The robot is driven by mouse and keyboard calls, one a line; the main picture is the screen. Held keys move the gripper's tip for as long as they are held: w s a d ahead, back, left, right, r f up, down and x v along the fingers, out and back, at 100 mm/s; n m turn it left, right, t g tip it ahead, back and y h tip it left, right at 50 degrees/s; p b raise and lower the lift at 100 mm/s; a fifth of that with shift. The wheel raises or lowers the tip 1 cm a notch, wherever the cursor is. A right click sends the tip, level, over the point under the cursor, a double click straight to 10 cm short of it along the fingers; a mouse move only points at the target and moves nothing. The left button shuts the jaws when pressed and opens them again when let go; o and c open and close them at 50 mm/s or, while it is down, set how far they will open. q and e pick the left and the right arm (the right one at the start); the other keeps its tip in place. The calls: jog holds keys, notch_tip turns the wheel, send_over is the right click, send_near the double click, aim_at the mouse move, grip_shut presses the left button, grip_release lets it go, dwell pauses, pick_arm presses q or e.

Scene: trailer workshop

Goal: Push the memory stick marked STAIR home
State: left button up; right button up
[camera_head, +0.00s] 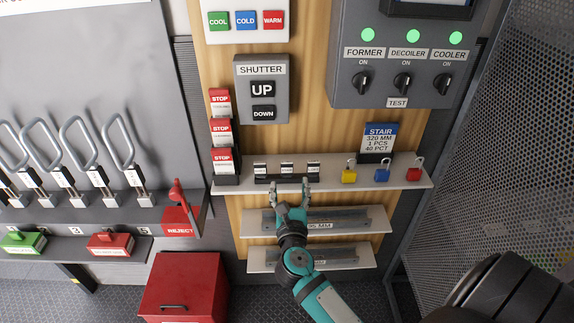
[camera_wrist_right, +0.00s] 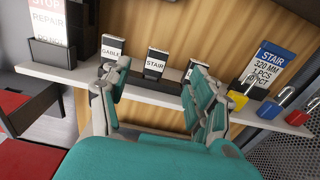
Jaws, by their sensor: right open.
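The memory stick marked STAIR (camera_wrist_right: 155,63) is a small upright black stick with a white label. It is the middle one of three on the shelf, also visible in the head view (camera_head: 287,168). The stick marked GABLE (camera_wrist_right: 112,46) stands to its left, and a third stick (camera_head: 313,167) to its right. All three stand in a low black holder (camera_head: 265,179). My right gripper (camera_head: 290,187) is open and empty, just in front of the holder. In the wrist view its fingers (camera_wrist_right: 158,82) lie either side of the STAIR stick, apparently short of it. My left gripper is out of view.
Yellow (camera_head: 348,172), blue (camera_head: 382,170) and red (camera_head: 415,169) padlocks and a STAIR card (camera_head: 379,140) stand right on the narrow shelf (camera_head: 330,185). Red STOP tags (camera_head: 222,160) stand left. A lower ledge (camera_head: 375,220) lies beneath my right gripper.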

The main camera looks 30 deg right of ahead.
aim_at(287, 164)
jog(key=p+x, duration=0.1)
jog(key=x, duration=0.4)
jog(key=shift+w, duration=0.1)
jog(key=p+x, duration=0.1)
jog(key=x, duration=0.4)
jog(key=shift+a+r+p, duration=0.15)
jog(key=shift+p, duration=0.15)
jog(key=shift+w, duration=0.25)
jog(key=shift+s, duration=0.1)
jog(key=shift+c, duration=0.3)
jog(key=shift+c, duration=1.1)
jog(key=c, duration=0.9)
